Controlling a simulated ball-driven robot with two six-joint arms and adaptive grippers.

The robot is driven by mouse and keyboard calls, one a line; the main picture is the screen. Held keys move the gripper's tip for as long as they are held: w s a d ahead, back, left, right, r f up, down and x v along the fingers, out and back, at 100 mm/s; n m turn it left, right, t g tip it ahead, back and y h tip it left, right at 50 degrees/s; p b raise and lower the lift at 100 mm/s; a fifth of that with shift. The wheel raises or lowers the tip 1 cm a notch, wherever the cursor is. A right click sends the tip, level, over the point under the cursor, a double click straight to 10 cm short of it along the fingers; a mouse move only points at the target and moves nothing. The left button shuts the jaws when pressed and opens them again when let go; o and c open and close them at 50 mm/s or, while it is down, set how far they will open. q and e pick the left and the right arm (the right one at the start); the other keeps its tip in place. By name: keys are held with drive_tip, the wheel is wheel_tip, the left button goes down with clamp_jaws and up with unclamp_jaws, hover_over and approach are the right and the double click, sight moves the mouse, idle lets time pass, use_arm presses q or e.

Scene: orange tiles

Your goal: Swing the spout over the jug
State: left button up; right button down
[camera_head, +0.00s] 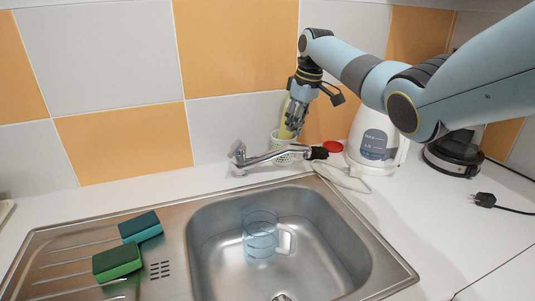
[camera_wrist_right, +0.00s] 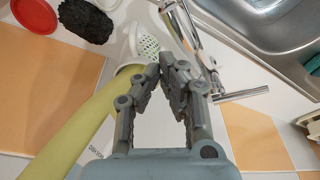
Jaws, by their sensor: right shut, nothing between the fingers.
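The chrome faucet's spout (camera_head: 280,154) points right along the sink's back edge, its end behind and right of the jug. It also shows in the right wrist view (camera_wrist_right: 182,28). The clear bluish jug (camera_head: 260,236) stands upright in the sink basin, its handle to the right. My right gripper (camera_head: 292,127) is shut and empty, pointing down above and behind the spout, by a white basket. Its fingertips (camera_wrist_right: 167,68) meet in the wrist view; contact with the spout cannot be told. My left gripper is not in view.
The white perforated basket (camera_head: 284,157) holds a yellow-green item (camera_wrist_right: 75,132) beside my fingers. A black scrubber (camera_wrist_right: 88,18) and red lid (camera_head: 333,147) lie near the spout's end. A white kettle (camera_head: 372,137) stands right. Sponges (camera_head: 117,260) lie on the drainboard. The tiled wall is close behind.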

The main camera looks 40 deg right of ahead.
drive_tip(key=b+x, duration=0.1)
drive_tip(key=x, duration=0.1)
drive_tip(key=s+x, duration=0.1)
drive_tip(key=x, duration=0.1)
drive_tip(key=shift+d+f+b, duration=0.1)
drive_tip(key=shift+f+b, duration=0.15)
drive_tip(key=shift+b, duration=0.15)
drive_tip(key=shift+s+a+p, duration=2.05)
drive_tip(key=shift+a+p, duration=4.75)
drive_tip(key=shift+p, duration=0.1)
drive_tip(key=w+d+v, duration=0.1)
drive_tip(key=v, duration=0.8)
drive_tip(key=shift+w, duration=0.2)
